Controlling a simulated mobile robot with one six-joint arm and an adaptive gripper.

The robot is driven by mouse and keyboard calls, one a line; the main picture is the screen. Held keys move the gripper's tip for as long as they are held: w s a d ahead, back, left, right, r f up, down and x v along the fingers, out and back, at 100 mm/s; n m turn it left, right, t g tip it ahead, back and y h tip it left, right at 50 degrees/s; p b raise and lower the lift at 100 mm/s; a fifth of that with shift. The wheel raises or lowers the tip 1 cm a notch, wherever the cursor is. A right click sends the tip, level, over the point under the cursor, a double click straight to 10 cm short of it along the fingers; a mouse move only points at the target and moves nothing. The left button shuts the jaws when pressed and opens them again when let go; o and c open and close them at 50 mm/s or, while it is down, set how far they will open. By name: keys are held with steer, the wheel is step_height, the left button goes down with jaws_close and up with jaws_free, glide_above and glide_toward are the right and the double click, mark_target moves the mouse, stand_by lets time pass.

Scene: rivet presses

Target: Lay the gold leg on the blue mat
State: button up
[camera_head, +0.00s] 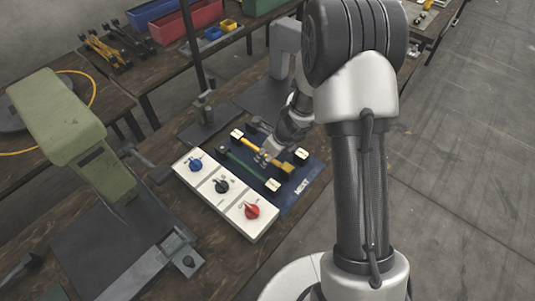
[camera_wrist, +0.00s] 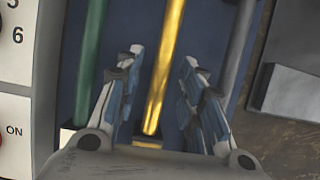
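The blue mat (camera_head: 313,171) lies on the workbench, with the word NEXT near its front right edge. The gold leg (camera_head: 249,142) lies over the mat between a green leg and a dark grey leg. In the wrist view the gold leg (camera_wrist: 164,65) runs lengthwise between the two fingers of my gripper (camera_wrist: 163,60). The fingers are spread, with a visible gap on each side of the leg. In the head view my gripper (camera_head: 263,158) is low over the mat and hides part of the gold leg. I cannot tell its exact height above the mat.
The green leg (camera_wrist: 91,60) and grey leg (camera_wrist: 238,45) lie close on either side. A white control panel (camera_head: 221,188) with blue, black and red knobs borders the mat. A green press (camera_head: 62,118) stands at the left. Bins (camera_head: 185,20) stand on a back bench.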

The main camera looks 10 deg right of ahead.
steer(key=s+a+r+n+p, duration=0.15)
steer(key=s+r+n, duration=0.3)
steer(key=r, duration=0.45)
steer(key=s+a+r+n+p, duration=0.1)
steer(key=s+r+n+p, duration=0.3)
steer(key=r, duration=0.6)
steer(key=s+a+r+n, duration=0.1)
steer(key=s+r+n, duration=0.3)
steer(key=r, duration=0.5)
steer(key=s+d+r+n+h, duration=0.1)
steer(key=s+d+r+n, duration=0.1)
steer(key=s+n, duration=0.6)
steer(key=s+d+r+n+t+h, duration=0.1)
steer(key=s+d+r+n, duration=0.1)
steer(key=s+r+n, duration=0.3)
steer(key=s+n, duration=0.3)
steer(key=shift+r+h, duration=0.2)
steer(key=shift+h, duration=0.1)
